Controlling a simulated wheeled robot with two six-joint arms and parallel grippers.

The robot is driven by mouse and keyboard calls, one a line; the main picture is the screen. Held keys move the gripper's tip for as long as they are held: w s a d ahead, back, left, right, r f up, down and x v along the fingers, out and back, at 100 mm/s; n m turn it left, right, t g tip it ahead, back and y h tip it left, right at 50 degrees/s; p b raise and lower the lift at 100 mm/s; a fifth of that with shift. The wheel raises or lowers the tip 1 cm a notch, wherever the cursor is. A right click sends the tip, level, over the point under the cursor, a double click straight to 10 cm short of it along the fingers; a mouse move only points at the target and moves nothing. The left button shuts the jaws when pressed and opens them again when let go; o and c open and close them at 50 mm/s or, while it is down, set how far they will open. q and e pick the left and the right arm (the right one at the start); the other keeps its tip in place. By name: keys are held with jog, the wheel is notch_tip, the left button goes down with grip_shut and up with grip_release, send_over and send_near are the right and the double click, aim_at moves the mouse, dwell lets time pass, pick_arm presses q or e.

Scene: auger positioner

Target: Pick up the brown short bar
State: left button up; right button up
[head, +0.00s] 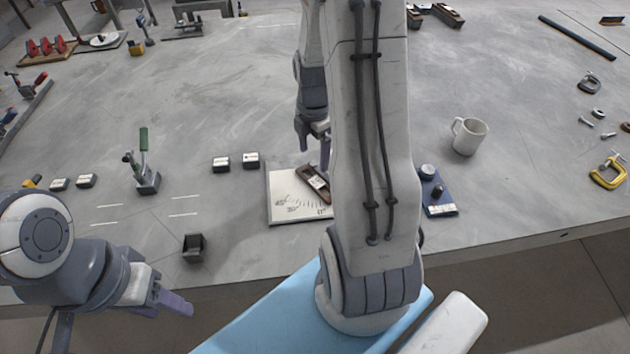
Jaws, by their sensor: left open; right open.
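The brown short bar (313,181) lies at a slant on a white board (283,211) with dark drawn lines, near the front middle of the table. It has a pale label on top, and its right end is close to my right arm, which covers part of the board. My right gripper (314,157) is open and points down just above and behind the bar, apart from it as far as I can tell. My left gripper (174,302) is open and empty off the table's front edge at lower left.
A dark open block (194,247) and a green-handled clamp (145,168) stand left of the board. A blue plate (438,198) with knobs and a white mug (468,136) are right of my arm. The table's back middle-left is clear.

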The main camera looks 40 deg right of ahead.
send_over(317, 182)
notch_tip(317, 182, down, 5)
jog(key=shift+s+a+r, duration=0.1)
jog(key=shift+s, duration=0.05)
jog(key=shift+f+p, duration=0.45)
jog(key=shift+f, duration=2.6)
grip_shut()
